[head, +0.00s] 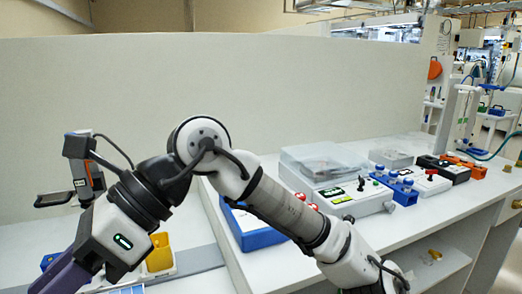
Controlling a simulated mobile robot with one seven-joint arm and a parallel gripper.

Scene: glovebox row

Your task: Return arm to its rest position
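My arm (290,210) reaches across the lower middle of the head view. It rises from the lower right to a bent joint, then slopes down to the lower left. Its far section with a green light (123,242) ends in a dark purple part at the bottom left edge. My gripper's fingers do not show, so I cannot see whether they are open or shut, or whether they hold anything.
A white bench (440,215) carries a lidded clear box (325,160), a grey control box (352,198) and blue (400,192), black and orange items. A blue tray (252,232) and a yellow bin (160,253) lie close to my arm. A dark upright device (82,170) stands left.

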